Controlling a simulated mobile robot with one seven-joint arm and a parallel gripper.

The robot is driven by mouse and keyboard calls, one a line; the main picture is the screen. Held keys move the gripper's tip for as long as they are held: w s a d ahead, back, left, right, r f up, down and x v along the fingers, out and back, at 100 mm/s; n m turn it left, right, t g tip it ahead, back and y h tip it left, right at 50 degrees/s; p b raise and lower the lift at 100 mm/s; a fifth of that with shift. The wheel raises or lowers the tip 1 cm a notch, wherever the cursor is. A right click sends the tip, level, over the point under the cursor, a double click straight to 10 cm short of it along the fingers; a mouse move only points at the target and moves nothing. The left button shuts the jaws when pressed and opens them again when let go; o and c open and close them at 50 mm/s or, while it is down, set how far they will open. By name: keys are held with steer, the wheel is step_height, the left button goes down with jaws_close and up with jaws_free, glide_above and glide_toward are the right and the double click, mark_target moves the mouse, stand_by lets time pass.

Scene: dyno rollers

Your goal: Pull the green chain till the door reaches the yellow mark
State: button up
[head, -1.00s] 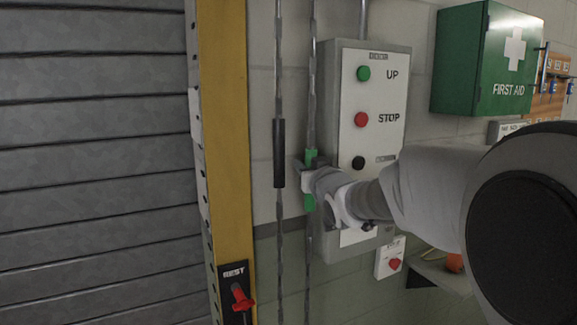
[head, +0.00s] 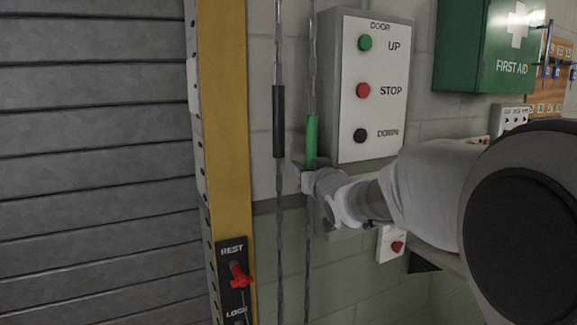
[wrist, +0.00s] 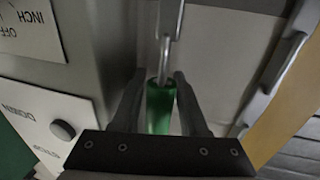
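The green grip sleeve (head: 312,138) is on the right-hand hanging chain (head: 311,45). My gripper (head: 310,172) is at the sleeve's lower end, with most of the sleeve showing above it. In the wrist view, the sleeve (wrist: 160,105) lies between the two fingers (wrist: 161,85), with narrow gaps beside it. The fingers look open around it, not closed on it. The grey slatted door (head: 95,150) fills the left of the head view. Its bottom edge is out of view, and I cannot make out a separate yellow mark.
A black sleeve (head: 279,122) is on a parallel chain close left. A yellow post (head: 222,110) carries a red-handled REST/LOCK plate (head: 236,285). The UP/STOP/DOWN control box (head: 376,90) is close behind right. A first aid cabinet (head: 490,45) is farther right.

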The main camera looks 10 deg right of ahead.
steer(key=shift+s+r, duration=0.1)
steer(key=s+d, duration=0.1)
steer(key=s, duration=1.6)
steer(key=shift+d, duration=0.25)
steer(key=shift+s, duration=0.1)
steer(key=s+a+f+m+g+h+p, duration=0.1)
steer(key=s+a+f+g, duration=0.1)
steer(key=s+f+g, duration=1)
steer(key=s+f, duration=0.3)
steer(key=s, duration=0.5)
steer(key=shift+f+h, duration=0.3)
steer(key=shift+f, duration=0.1)
